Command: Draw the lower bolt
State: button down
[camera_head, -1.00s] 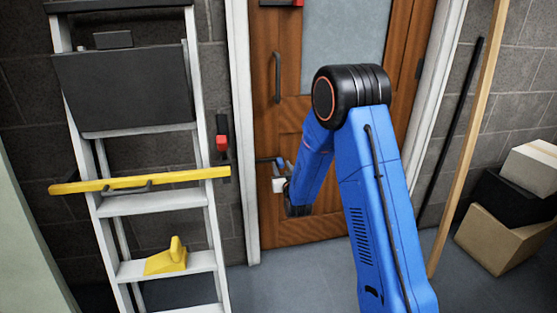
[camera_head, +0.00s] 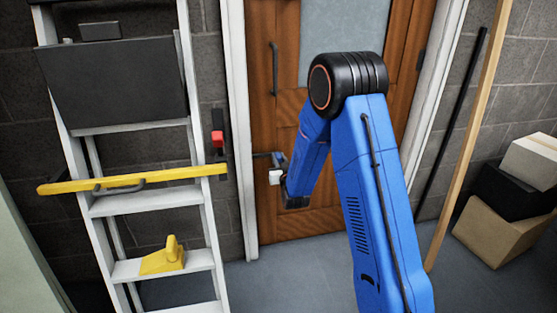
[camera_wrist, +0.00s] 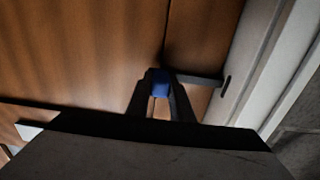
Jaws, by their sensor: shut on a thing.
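The lower bolt (camera_wrist: 203,79) is a grey bar on the brown wooden door (camera_wrist: 80,60). Its blue knob (camera_wrist: 160,83) sits between the two dark fingers of my gripper (camera_wrist: 161,95), which is shut on it. The bar runs right in the wrist view to the pale door frame (camera_wrist: 250,75), close to a dark slot (camera_wrist: 226,87); I cannot tell whether its tip is inside. In the head view the bolt (camera_head: 262,155) shows small at the door's left edge, with my gripper (camera_head: 279,165) at it, partly hidden by my blue arm.
A stepladder (camera_head: 130,205) with a yellow level (camera_head: 140,181) stands left of the door. A red-handled item (camera_head: 217,138) hangs on the wall between them. Boxes (camera_head: 505,230) and a leaning wooden plank (camera_head: 465,150) are at the right. Grey floor shows between.

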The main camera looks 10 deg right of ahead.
jog(key=shift+d, duration=3.05)
jog(key=c, duration=1.6)
grip_release()
jog(key=shift+d, duration=0.2)
jog(key=shift+o, duration=0.2)
